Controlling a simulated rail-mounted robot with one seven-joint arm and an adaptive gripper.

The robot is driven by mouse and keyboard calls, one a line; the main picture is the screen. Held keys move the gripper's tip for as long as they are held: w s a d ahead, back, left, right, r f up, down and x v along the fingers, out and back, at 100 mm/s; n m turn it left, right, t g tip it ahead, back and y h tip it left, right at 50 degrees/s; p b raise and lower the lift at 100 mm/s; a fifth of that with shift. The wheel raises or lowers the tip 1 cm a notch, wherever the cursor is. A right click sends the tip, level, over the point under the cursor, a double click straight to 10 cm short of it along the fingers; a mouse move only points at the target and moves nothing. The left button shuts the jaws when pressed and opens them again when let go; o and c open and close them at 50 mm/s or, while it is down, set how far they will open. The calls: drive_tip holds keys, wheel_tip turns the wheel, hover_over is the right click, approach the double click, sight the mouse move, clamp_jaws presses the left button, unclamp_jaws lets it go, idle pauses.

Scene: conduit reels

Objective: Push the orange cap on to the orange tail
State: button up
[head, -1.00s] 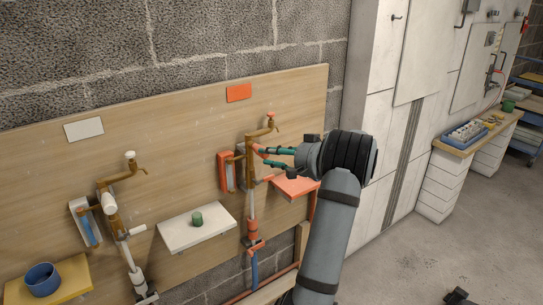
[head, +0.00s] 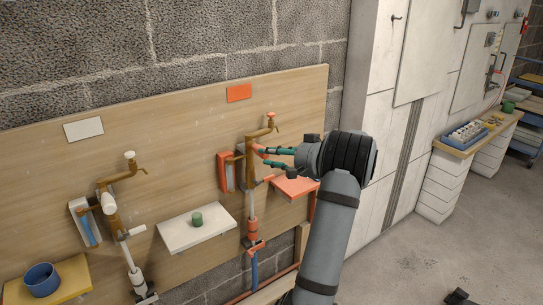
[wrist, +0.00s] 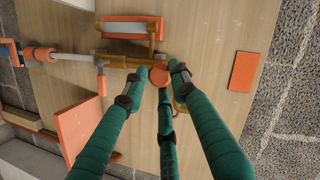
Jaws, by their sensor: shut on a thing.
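The orange cap (wrist: 158,76) shows end-on as a small round face between my fingertips in the wrist view. My gripper (head: 263,157) has teal fingers, which also show in the wrist view (wrist: 160,83). They are shut around the cap, in front of the upright brass pipe (wrist: 118,61) under the orange-handled tap (head: 271,115). In the head view the cap is only a small orange spot at the fingertips. The orange tail cannot be made out apart from the cap; the cap and fingers may hide it. I cannot tell whether they touch.
An orange shelf (head: 296,187) juts out just below my gripper. An orange-framed box (head: 226,171) is left of the pipe. A white shelf with a green cup (head: 197,219) and a white-handled tap (head: 130,155) are further left. An orange plate (head: 239,93) is above.

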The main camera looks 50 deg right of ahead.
drive_tip(key=o, duration=1)
drive_tip(key=shift+o, duration=0.2)
drive_tip(key=v, duration=1.2)
drive_tip(key=shift+w, duration=0.1)
drive_tip(key=x, duration=1.2)
